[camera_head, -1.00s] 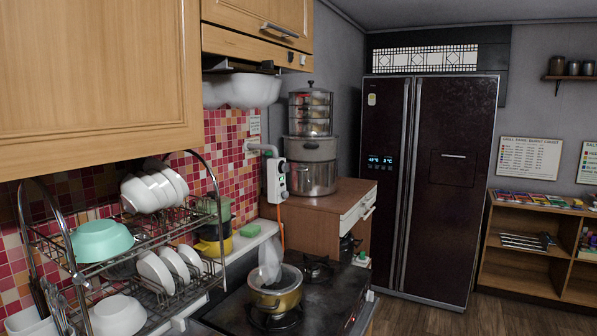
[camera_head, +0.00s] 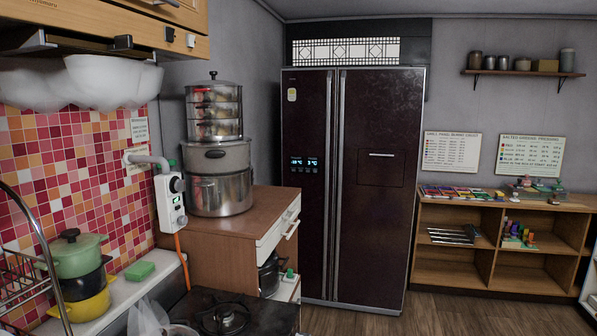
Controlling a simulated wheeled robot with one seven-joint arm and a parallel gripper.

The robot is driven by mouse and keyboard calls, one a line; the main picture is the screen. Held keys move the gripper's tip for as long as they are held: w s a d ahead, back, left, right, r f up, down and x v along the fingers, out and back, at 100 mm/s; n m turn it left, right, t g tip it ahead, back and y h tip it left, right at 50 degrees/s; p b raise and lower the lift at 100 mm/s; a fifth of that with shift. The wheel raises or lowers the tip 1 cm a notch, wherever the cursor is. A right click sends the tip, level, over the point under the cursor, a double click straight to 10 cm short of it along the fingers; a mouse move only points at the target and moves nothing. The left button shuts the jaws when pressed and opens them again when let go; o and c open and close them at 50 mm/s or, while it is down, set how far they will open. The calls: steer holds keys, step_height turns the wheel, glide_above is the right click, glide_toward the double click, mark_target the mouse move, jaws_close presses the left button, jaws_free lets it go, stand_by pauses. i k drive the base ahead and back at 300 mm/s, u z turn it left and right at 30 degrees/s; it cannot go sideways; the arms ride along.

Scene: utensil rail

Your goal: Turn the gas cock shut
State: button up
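A white box-shaped gas unit (camera_head: 170,205) hangs beside the red-tiled wall, left of centre. It has a dark round knob (camera_head: 177,184) near its top and a smaller dial lower on its front. A pale pipe (camera_head: 148,160) runs from the wall to its top, with a small green part at the pipe's end. An orange hose (camera_head: 182,258) drops from its underside toward the stove (camera_head: 225,318). I cannot tell for sure which part is the gas cock or how it is set. My gripper is not in view.
A wooden cabinet (camera_head: 215,247) with stacked steamer pots (camera_head: 218,150) stands right of the unit. A green pot (camera_head: 76,252) and a green sponge (camera_head: 139,271) sit on the ledge at left. A dark fridge (camera_head: 380,245) stands behind. Floor at right is clear.

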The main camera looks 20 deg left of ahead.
mark_target(179, 185)
steer(key=z, duration=0.05)
steer(key=i, duration=1.3)
steer(key=u, duration=1)
steer(key=i, duration=0.7)
steer(key=u, duration=0.6)
